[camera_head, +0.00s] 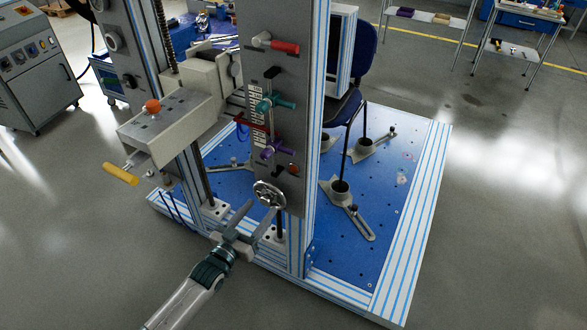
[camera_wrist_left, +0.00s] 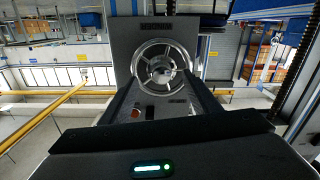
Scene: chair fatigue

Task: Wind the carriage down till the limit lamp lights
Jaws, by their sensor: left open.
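A chrome handwheel (camera_head: 268,193) sits low on the front of the grey control column (camera_head: 262,95). My left gripper (camera_head: 261,206) is open just in front of it, with its fingers pointing up at the wheel. In the left wrist view the handwheel (camera_wrist_left: 160,66) shows face-on, beyond and between the two finger ends; I cannot tell whether they touch it. A small orange-red lamp (camera_head: 293,168) is on the column above the wheel; I cannot tell whether it is lit. A grey carriage block (camera_head: 207,77) stands by the threaded screw, left of the column. My right gripper is not seen.
A grey box (camera_head: 165,125) with an orange knob and yellow handle (camera_head: 121,175) juts out left of the column. Red, teal and purple handles project from the column. A dark chair (camera_head: 355,65) stands over the blue base plate (camera_head: 395,175). Floor at the front is clear.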

